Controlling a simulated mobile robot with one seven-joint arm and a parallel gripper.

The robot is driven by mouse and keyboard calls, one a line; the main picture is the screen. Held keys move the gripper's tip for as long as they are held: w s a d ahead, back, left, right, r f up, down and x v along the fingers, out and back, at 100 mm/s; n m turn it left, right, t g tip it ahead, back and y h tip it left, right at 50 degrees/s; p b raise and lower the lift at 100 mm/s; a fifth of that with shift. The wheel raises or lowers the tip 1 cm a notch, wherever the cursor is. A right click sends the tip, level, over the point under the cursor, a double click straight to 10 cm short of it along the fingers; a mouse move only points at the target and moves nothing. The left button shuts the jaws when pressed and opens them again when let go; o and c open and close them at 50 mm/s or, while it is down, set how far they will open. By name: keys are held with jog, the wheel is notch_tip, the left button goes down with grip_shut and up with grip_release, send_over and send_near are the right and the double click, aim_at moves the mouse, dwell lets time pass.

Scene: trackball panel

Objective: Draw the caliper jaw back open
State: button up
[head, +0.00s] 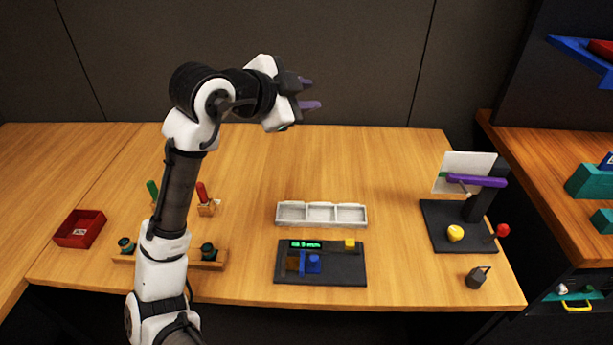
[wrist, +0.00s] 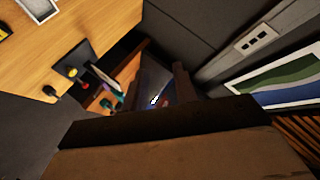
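The caliper appears to be the dark board (head: 345,268) at the front middle of the table. It carries a lit green readout (head: 306,245), a blue sliding jaw piece (head: 313,263), a brown upright piece (head: 292,264) left of it and a yellow block (head: 350,244) at its back right. The blue piece sits close to the brown one; any gap is too small to tell. My gripper (head: 308,94) is high above the back of the table, far from the caliper, pointing right. Its two purple fingers are apart with nothing between them.
A white three-part tray (head: 321,224) stands just behind the caliper board. At right is a black stand (head: 437,225) with a yellow ball (head: 455,233), a red knob and a purple bar. A red bin (head: 80,229) and knobbed wooden blocks lie left. The table's middle back is clear.

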jog(key=s+f+m+g+y, duration=0.1)
jog(key=s+f+m+g, duration=0.1)
jog(key=f+g, duration=0.3)
jog(key=s+f+m+g+y, duration=0.1)
jog(key=s+f+g, duration=0.15)
jog(key=f, duration=0.35)
jog(key=m+g+y, duration=0.3)
jog(key=g, duration=0.2)
send_near(313, 257)
jog(key=shift+h, duration=0.3)
jog(key=x, duration=0.2)
jog(key=p+x, duration=0.1)
jog(key=x, duration=0.5)
jog(key=shift+a+f+p, duration=0.15)
jog(key=shift+a+p, duration=0.1)
jog(key=shift+p, duration=0.05)
grip_shut()
